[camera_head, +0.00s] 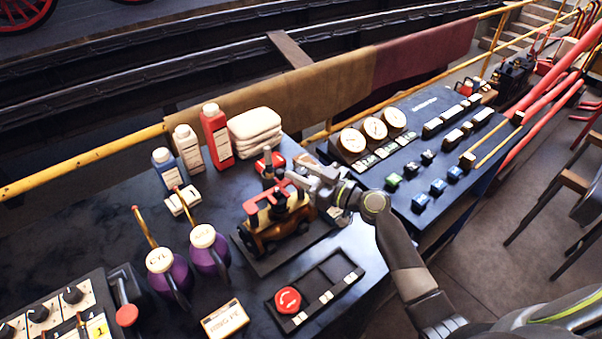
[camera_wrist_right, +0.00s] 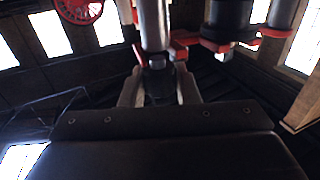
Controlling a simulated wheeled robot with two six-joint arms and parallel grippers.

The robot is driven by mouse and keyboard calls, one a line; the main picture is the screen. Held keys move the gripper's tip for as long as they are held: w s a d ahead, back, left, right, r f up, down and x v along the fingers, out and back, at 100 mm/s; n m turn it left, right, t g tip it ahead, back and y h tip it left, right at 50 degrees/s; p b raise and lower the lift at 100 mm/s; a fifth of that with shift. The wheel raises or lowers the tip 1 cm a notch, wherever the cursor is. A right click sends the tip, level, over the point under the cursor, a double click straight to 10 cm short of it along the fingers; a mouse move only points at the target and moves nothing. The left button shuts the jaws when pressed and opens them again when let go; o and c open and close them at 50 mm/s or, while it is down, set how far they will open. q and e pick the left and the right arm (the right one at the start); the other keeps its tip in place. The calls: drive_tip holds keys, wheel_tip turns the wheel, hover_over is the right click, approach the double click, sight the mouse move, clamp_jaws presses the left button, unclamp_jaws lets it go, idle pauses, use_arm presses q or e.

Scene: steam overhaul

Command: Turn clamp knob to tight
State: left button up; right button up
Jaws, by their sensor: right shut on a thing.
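A brass-and-black clamp fixture with red handles (camera_head: 275,222) stands on a dark base plate on the bench in the head view. My right gripper (camera_head: 297,178) reaches in from the right at its upper right side. In the right wrist view, the two pale fingers of my right gripper (camera_wrist_right: 158,92) are closed on a small dark piece, which looks like the clamp knob (camera_wrist_right: 157,80). A grey cylinder (camera_wrist_right: 154,25) and red parts stand just beyond it. The knob's marking and turn angle cannot be made out. My left gripper is not in view.
Purple oil cans (camera_head: 209,255), bottles (camera_head: 216,135) and folded white cloths (camera_head: 255,130) stand left of and behind the fixture. A gauge console (camera_head: 430,130) stands to the right.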

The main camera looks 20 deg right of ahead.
drive_tip(key=o, duration=0.9)
drive_tip(key=shift+o, duration=0.2)
drive_tip(key=shift+s+d, duration=0.1)
drive_tip(key=shift+s+d+f, duration=0.15)
drive_tip(key=shift+s+d, duration=0.05)
drive_tip(key=b+v, duration=0.8)
drive_tip(key=v, duration=0.8)
drive_tip(key=shift+s+d+b, duration=0.2)
drive_tip(key=shift+s+b, duration=0.05)
drive_tip(key=shift+b, duration=0.15)
